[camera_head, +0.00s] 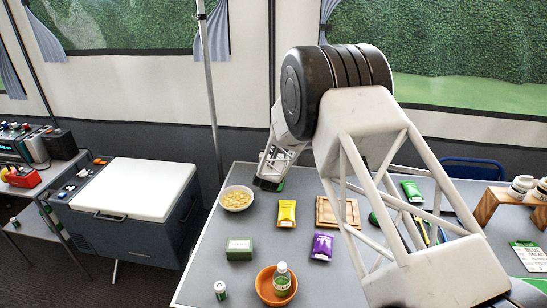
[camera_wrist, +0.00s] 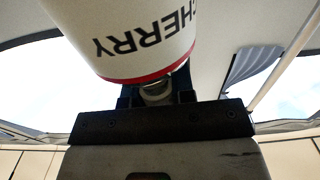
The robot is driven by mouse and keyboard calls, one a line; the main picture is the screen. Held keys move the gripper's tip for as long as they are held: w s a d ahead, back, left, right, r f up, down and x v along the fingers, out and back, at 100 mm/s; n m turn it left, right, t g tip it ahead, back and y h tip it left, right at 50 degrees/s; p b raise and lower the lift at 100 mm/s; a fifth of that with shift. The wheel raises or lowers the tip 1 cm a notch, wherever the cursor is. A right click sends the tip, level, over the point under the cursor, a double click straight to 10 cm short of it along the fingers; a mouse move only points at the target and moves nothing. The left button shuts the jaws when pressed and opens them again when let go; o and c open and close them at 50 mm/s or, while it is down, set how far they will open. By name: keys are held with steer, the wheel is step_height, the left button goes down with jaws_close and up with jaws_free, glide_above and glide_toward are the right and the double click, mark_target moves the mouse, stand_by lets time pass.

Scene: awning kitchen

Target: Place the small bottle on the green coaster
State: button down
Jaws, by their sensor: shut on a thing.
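My gripper (camera_head: 268,183) is low over the table's far left part, by the pale bowl, in the head view. In the wrist view its dark fingers (camera_wrist: 157,92) are shut at the narrow end of a white, bottle-like thing lettered CHERRY (camera_wrist: 145,38), with a red edge band. This held thing is not clearly visible in the head view. A green patch (camera_head: 280,186) shows beside the fingertips; I cannot tell what it is. A dark green rounded thing (camera_head: 373,217), partly behind my arm, may be the coaster. Another bottle, white and green (camera_head: 281,276), stands in an orange bowl (camera_head: 263,291).
A small green-white container (camera_head: 220,290) stands at the front left.

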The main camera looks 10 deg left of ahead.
steer(key=shift+w+a, duration=0.1)
steer(key=shift+w, duration=0.15)
steer(key=shift+w+a+f, duration=0.1)
steer(key=shift+w+f, duration=0.1)
steer(key=shift+f, duration=0.7)
steer(key=shift+w+f, duration=0.2)
steer(key=shift+f, duration=0.8)
steer(key=c, duration=1)
jaws_free()
steer(key=shift+o, duration=0.2)
steer(key=s, duration=1.2)
